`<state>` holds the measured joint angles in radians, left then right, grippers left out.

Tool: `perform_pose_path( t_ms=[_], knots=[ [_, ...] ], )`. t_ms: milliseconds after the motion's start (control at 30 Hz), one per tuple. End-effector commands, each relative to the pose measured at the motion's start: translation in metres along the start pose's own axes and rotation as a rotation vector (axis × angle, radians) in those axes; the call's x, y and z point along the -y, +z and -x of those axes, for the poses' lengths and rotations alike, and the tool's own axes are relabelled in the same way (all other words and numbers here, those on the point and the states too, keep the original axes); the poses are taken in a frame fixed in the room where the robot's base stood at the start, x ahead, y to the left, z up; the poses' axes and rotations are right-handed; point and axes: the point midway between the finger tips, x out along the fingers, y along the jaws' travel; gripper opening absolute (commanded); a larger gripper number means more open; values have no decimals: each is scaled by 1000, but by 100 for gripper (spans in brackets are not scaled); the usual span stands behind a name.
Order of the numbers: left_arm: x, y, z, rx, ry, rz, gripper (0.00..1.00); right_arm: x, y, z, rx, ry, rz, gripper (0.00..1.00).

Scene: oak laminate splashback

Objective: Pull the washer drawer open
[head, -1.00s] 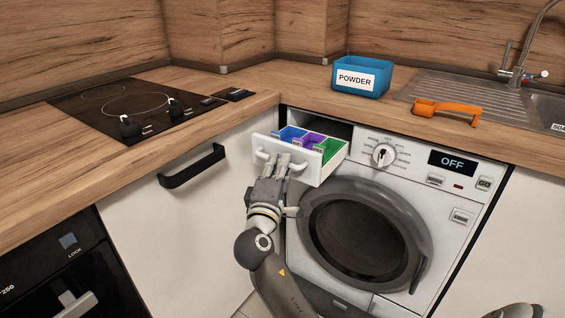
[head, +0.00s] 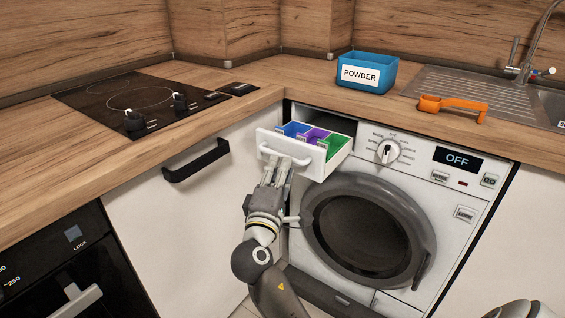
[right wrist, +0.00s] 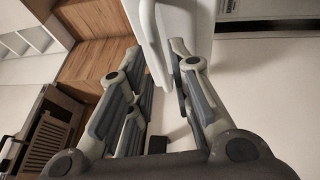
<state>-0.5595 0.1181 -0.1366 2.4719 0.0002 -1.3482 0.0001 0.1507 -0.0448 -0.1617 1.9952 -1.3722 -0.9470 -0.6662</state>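The white washer drawer (head: 322,163) stands pulled out from the upper left of the washing machine (head: 425,200). Blue, purple and green compartments show inside it. A curved white handle (head: 264,151) runs across its front. My right gripper (head: 277,163) is just below the handle, in front of the drawer. In the right wrist view its fingers (right wrist: 156,56) are spread apart, with the white handle (right wrist: 148,30) near and between the fingertips. I cannot tell whether they touch it. My left gripper is not in view.
A blue powder box (head: 380,67) and an orange scoop (head: 452,107) stand on the wooden counter (head: 295,89). A cupboard with a black handle (head: 197,161) is left of the drawer. The round washer door (head: 368,228) is shut below right. The display reads OFF.

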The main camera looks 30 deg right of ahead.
Motion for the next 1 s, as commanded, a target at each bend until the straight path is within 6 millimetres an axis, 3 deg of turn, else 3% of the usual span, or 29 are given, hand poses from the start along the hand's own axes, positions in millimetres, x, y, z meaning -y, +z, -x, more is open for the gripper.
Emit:
perform_pose_path(
  t_ms=[200, 400, 1000],
  knots=[
    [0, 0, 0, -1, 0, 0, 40, 1, 0, 49, -2, -4, 0, 20],
    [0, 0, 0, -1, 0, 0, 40, 1, 0, 77, -1, -2, 0, 20],
    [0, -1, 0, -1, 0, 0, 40, 0, 0, 86, 0, 0, 0, 20]
  ],
)
